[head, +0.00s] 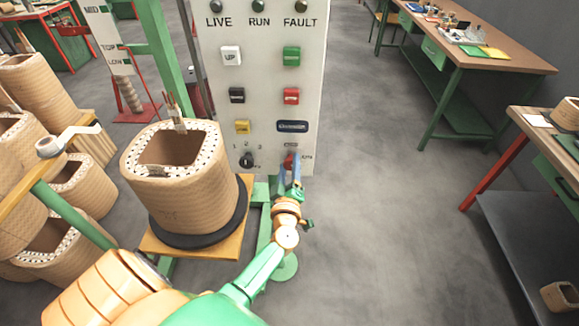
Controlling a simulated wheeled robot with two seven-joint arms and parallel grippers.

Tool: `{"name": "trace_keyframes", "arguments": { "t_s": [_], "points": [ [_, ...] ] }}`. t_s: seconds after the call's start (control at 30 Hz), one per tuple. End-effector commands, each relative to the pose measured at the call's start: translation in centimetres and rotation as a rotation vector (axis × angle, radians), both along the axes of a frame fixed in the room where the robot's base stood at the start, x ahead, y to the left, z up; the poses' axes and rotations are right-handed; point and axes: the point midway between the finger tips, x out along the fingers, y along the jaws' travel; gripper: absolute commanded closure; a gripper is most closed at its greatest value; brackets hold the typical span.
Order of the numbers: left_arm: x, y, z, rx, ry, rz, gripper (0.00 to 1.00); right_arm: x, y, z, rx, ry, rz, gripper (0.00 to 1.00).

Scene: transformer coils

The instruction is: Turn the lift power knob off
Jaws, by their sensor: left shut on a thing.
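The white control panel (265,70) stands ahead of me with lamps marked LIVE, RUN and FAULT above several buttons. The red lift power knob (289,160) is at its lower right, beside lettering that seems to read ON. My left gripper (290,177) reaches up to it from below and is shut on it. My right gripper is not in view.
A black selector knob (246,160) marked 1 2 3 sits just left of the red one. A large wrapped coil (190,205) stands on a black ring left of my forearm. More coils (40,90) crowd the left. Workbenches (490,55) line the right; the floor between is clear.

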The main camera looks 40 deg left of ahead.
Motion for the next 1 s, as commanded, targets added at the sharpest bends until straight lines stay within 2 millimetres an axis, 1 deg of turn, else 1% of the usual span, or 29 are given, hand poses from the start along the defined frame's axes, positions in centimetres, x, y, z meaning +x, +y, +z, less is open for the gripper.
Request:
{"name": "trace_keyframes", "arguments": {
  "t_s": [0.03,0.3,0.6,0.8,1.0],
  "points": [
    [-0.1,0.0,-0.2,-0.036,-0.018,0.001,1.00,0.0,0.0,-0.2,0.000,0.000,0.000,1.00],
    [-0.1,0.0,-0.4,-0.254,-0.152,-0.001,1.00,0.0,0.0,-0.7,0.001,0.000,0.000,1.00],
    [-0.1,0.0,-0.5,-0.463,-0.280,0.001,1.00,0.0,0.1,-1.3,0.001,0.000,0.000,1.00],
    [-0.1,0.0,-0.4,-0.562,-0.341,0.000,1.00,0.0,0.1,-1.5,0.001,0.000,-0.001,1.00],
    [-0.1,0.1,-0.4,-0.621,-0.378,0.001,1.00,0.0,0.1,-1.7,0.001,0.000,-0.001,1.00]
  ]
}}
